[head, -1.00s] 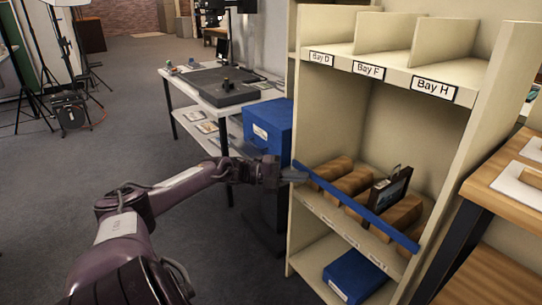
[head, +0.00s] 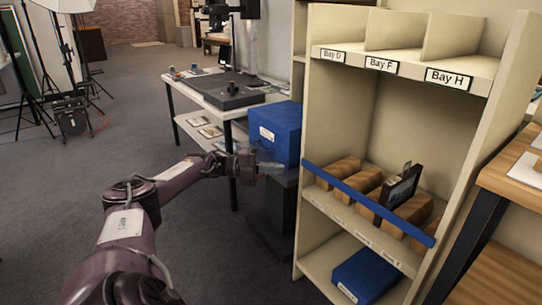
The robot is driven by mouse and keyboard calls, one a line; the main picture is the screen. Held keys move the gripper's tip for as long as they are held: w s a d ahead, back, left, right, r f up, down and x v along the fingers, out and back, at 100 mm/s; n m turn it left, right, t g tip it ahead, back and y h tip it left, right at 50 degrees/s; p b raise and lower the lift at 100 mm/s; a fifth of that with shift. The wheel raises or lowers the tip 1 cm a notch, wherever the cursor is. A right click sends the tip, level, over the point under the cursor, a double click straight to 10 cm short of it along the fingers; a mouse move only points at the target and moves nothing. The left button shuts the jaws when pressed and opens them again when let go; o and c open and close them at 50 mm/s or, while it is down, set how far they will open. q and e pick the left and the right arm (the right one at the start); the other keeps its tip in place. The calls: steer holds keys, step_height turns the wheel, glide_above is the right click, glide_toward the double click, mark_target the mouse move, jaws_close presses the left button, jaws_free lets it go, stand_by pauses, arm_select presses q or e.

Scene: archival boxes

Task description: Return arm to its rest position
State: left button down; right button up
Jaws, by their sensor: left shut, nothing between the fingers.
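My left arm reaches in from the lower left, and its gripper (head: 268,168) is shut and empty. The gripper is left of the beige shelf unit (head: 303,225) and in front of the blue box (head: 275,133), apart from the shelf. A blue bar (head: 368,202) runs across the front of the middle shelf. My right gripper is not in view.
Behind the bar are several brown blocks (head: 343,167) and a dark upright item (head: 402,187). Another blue box (head: 366,275) lies on the bottom shelf. A work table (head: 252,103) stands behind, and a wooden table (head: 513,170) is at right.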

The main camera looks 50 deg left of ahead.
arm_select(q)
steer(key=shift+s+a, duration=0.15)
steer(key=shift+a, duration=0.5)
